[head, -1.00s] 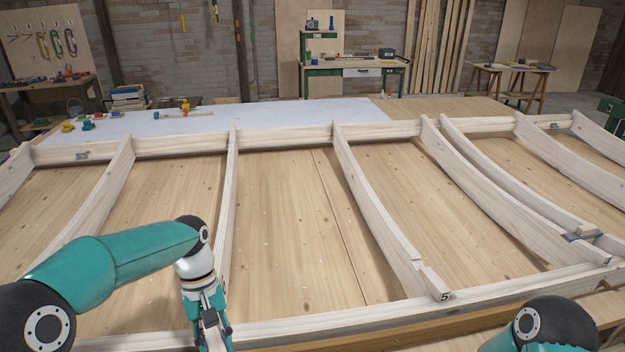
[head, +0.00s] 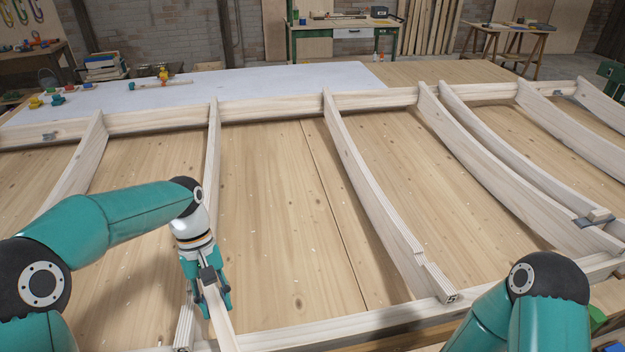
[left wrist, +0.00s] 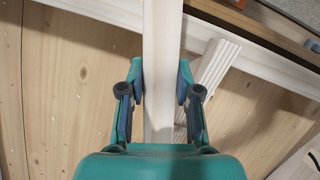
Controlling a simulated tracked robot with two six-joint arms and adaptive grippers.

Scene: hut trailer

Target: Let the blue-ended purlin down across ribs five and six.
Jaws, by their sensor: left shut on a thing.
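My left gripper (head: 209,292) is shut on a pale wooden strip (head: 221,328), which runs toward the bottom edge of the head view. The left wrist view shows the strip (left wrist: 161,40) upright in the picture between both fingers. No blue end shows on its visible length, so I cannot tell if it is the blue-ended purlin. Rib five (head: 375,205), with a "5" on its near end, curves away to the right of my gripper. The rib to its right (head: 490,165) is probably six; I see no number. My right gripper is out of view.
Another rib (head: 213,165) stands right behind my left gripper. A front rail (head: 360,325) and back rail (head: 265,108) bound the frame. My right forearm fills the lower right.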

